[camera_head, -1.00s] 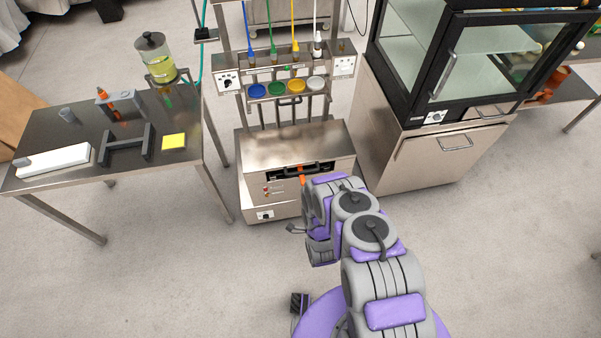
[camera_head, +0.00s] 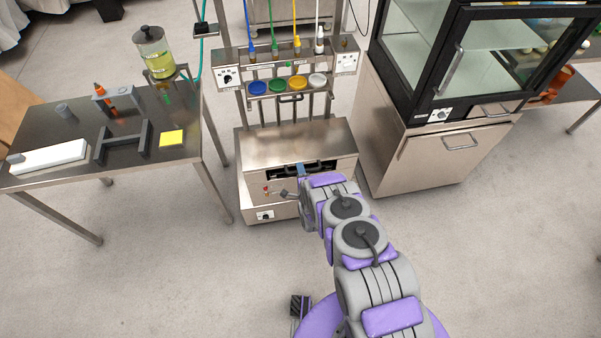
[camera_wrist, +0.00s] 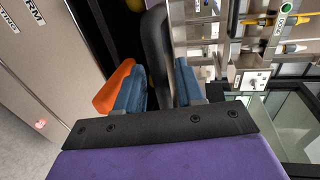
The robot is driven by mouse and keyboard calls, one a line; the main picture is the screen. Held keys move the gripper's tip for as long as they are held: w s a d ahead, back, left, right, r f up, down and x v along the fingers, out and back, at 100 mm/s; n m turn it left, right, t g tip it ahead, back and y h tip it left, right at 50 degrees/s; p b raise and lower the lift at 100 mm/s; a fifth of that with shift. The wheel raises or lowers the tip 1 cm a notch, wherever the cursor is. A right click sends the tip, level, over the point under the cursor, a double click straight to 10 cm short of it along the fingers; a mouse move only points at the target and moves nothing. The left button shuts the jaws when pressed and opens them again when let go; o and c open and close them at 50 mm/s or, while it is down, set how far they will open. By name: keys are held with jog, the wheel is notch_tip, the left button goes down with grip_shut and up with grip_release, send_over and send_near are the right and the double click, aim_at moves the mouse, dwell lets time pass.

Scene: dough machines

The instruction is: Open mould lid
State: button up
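The steel machine (camera_head: 295,145) stands at the centre of the head view, with a dark slot and a black handle at the front edge of its top lid. In the wrist view the thick black handle (camera_wrist: 157,45) runs between my gripper's two blue fingers. My gripper (camera_wrist: 160,85) is open around the handle, with narrow gaps at its sides. An orange part (camera_wrist: 114,88) sits just beside the left finger. In the head view one blue finger shows at the machine's front, while my arm hides the rest. The lid looks closed.
A glass-fronted cabinet (camera_head: 425,165) stands close on the right. Coloured cups (camera_head: 298,84) hang above the machine's rear. The floor in front is open.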

jog(key=shift+c, duration=0.5)
grip_shut()
